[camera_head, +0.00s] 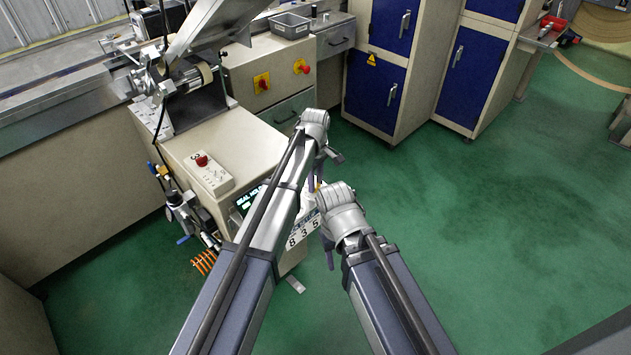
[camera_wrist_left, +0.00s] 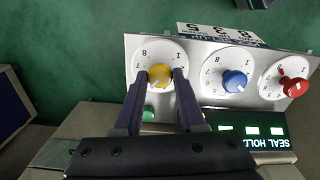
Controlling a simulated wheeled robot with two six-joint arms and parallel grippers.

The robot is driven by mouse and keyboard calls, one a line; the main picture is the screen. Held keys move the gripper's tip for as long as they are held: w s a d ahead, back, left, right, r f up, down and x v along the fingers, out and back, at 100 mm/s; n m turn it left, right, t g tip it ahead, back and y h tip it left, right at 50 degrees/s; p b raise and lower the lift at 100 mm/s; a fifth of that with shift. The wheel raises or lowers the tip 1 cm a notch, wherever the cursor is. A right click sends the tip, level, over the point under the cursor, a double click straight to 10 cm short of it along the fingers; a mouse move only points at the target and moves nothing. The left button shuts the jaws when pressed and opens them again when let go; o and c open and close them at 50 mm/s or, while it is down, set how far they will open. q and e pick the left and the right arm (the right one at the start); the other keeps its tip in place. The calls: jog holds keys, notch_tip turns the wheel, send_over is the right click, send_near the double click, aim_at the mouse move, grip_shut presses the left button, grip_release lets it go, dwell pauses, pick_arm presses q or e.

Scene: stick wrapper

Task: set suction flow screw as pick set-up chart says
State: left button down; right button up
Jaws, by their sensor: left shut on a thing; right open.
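In the left wrist view a pale panel (camera_wrist_left: 195,50) carries three numbered dials, with a yellow knob (camera_wrist_left: 160,75), a blue knob (camera_wrist_left: 235,81) and a red knob (camera_wrist_left: 293,86). My left gripper (camera_wrist_left: 158,80) has its fingers on both sides of the yellow knob; it also shows in the head view (camera_head: 320,165). The knob's pointer reading is unclear. The set-up chart (camera_wrist_left: 222,33) appears upside down beyond the panel; in the head view the chart (camera_head: 303,234) shows 8, 3, 5. My right gripper (camera_head: 323,225) is open beside the chart. My arms hide most of the panel there.
A lit "SEAL HOLD" display (camera_wrist_left: 255,138) and a green button (camera_wrist_left: 148,114) lie beside the dials. A box with a red button (camera_head: 205,172) sits on the machine top. Blue-doored cabinets (camera_head: 385,95) stand behind. Green floor (camera_head: 500,220) is open at right.

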aim_at(316, 185)
pick_arm(q)
jog(key=shift+n, duration=1.6)
jog(key=c, duration=0.5)
grip_release()
jog(key=shift+r, duration=0.15)
notch_tip(316, 185, up, 8)
jog(key=p, duration=0.8)
jog(key=shift+f, duration=0.2)
